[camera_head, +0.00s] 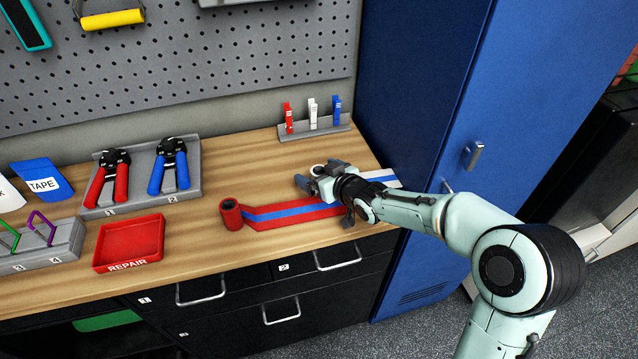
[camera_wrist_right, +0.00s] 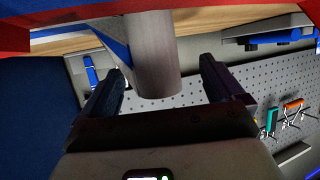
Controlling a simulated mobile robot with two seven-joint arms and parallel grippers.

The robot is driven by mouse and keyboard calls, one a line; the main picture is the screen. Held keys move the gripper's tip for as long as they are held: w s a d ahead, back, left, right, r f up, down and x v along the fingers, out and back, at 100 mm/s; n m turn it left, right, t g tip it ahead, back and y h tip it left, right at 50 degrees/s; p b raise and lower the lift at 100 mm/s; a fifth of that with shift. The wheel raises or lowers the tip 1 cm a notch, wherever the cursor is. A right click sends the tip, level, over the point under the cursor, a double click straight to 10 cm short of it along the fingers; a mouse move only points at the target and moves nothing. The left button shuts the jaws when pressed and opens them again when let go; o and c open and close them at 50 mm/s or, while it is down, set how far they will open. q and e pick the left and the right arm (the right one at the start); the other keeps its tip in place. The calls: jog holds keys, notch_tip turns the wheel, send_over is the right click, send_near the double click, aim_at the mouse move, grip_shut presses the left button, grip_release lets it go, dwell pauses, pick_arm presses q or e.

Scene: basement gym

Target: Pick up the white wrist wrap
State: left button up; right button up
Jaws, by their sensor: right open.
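The white wrist wrap (camera_head: 318,170) lies on the wooden workbench, mostly hidden by my right gripper. Its blue-striped tail (camera_head: 384,177) runs out to the right beside the blue locker. My right gripper (camera_head: 318,182) is low over the bench at the wrap's rolled end, with its jaws open. In the right wrist view the pale roll (camera_wrist_right: 152,65) stands between the two dark fingers, with a visible gap at the finger on the right. Whether the other finger touches it is unclear. My left gripper is not in view.
A red wrap with a blue stripe (camera_head: 231,214) lies just left and in front, its tail passing under my right gripper. A clip holder (camera_head: 315,131) stands behind. A red REPAIR tray (camera_head: 130,243) and a grey plier rack (camera_head: 194,151) are left. A blue locker (camera_head: 411,90) bounds the right.

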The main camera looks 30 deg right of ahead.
jog(key=shift+x, duration=0.95)
jog(key=shift+c, duration=0.3)
jog(key=c, duration=1)
jog(key=shift+r, duration=0.1)
